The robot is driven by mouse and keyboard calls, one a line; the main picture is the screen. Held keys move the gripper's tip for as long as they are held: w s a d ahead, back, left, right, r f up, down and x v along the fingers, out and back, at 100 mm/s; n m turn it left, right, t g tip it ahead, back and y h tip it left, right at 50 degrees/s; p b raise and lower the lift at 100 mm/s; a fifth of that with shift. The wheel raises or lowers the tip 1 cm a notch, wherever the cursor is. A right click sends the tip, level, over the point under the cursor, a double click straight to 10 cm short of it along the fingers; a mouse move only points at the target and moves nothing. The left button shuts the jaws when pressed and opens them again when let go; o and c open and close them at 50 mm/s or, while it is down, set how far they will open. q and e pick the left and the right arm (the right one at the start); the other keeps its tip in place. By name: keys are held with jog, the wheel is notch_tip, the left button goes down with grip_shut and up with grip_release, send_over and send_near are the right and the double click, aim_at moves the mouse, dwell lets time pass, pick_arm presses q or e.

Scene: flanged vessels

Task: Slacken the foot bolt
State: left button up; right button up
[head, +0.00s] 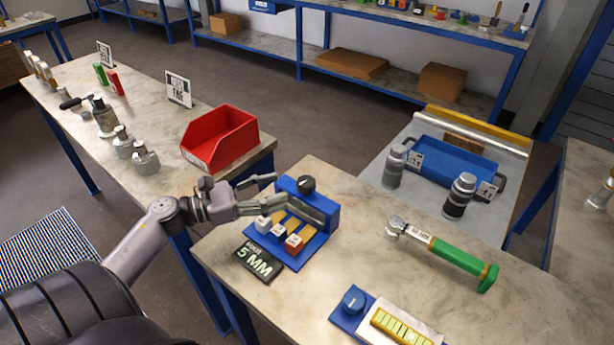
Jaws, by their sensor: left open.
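My left gripper (272,192) reaches in from the left and is open. Its fingers are at the left end of a blue fixture (318,212) with a black knob (306,184) on top; I cannot tell whether they touch it. A wrench-like tool with a green handle (455,260) and a metal head (397,228) lies on the near table, right of the fixture. Several grey metal vessels or fittings (145,158) stand on the left table. I cannot make out which part is the foot bolt. My right gripper is not in view.
Behind are a red bin (222,138) and a blue tray (450,160) with grey-black cylinders nearby.

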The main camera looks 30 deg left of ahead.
aim_at(305, 181)
pick_arm(q)
jog(key=p+x, duration=0.1)
jog(key=x, duration=0.4)
jog(key=shift+w+d+r, duration=0.1)
jog(key=shift+w+r, duration=0.1)
jog(key=shift+p+x, duration=0.45)
jog(key=shift+x, duration=0.55)
jog(key=shift+w+d+f, duration=0.15)
jog(key=shift+w+d, duration=0.05)
jog(key=shift+w, duration=0.05)
jog(key=c, duration=1.2)
jog(key=shift+o, duration=0.2)
jog(key=shift+f+n+t+y+p, duration=0.1)
jog(key=shift+n+t+y+p, duration=0.2)
jog(key=shift+n+t+y, duration=0.85)
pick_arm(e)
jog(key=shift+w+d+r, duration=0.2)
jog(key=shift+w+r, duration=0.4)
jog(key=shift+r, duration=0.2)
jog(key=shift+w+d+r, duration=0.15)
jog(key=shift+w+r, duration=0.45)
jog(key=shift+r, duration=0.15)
pick_arm(q)
jog(key=shift+g+y, duration=0.25)
jog(key=shift+g, duration=0.1)
